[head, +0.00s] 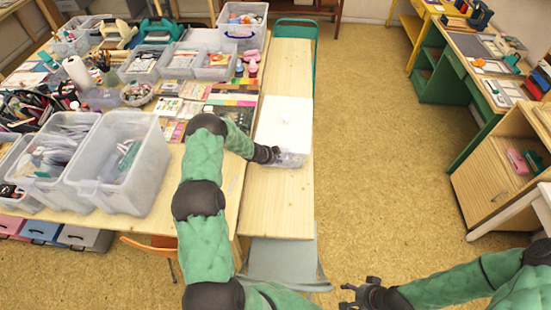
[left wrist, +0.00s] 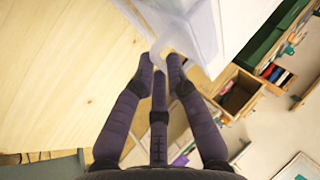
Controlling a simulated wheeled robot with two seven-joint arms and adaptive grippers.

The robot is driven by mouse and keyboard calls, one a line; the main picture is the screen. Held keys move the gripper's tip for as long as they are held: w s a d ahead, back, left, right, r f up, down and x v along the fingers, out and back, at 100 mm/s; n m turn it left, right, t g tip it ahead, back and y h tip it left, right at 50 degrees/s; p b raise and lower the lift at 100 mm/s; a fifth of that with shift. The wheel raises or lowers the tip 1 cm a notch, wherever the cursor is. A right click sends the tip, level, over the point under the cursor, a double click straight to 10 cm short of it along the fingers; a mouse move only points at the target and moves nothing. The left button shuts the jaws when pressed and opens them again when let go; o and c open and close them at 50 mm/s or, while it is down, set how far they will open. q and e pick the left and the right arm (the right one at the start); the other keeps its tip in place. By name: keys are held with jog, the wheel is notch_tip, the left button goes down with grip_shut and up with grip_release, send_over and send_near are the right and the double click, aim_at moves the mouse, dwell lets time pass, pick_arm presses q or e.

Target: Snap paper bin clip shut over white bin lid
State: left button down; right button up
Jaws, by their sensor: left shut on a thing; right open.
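The paper bin is a translucent box with a white lid (head: 284,118), standing on the light wooden table. My left gripper (head: 275,155) is at the bin's near end, below the lid's near edge. In the left wrist view its dark fingers (left wrist: 162,66) close around a pale clip (left wrist: 168,48) at the bin's corner. The translucent bin wall (left wrist: 203,32) rises just beyond the fingertips. The fingers partly hide the clip, and I cannot tell whether it is latched over the lid. My right gripper (head: 358,295) is open and empty above the floor, away from the table.
Open clear bins (head: 118,180) and several craft supplies crowd the table to the left. A bare table strip (head: 277,205) lies in front of the bin. A grey chair (head: 285,262) stands at the near edge. The floor (head: 390,130) to the right is clear.

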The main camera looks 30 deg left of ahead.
pick_arm(q)
jog(key=c, duration=1.5)
grip_release()
jog(key=shift+r, duration=0.1)
jog(key=v, duration=1.1)
jog(key=shift+s+r, duration=0.25)
jog(key=shift+r, duration=0.05)
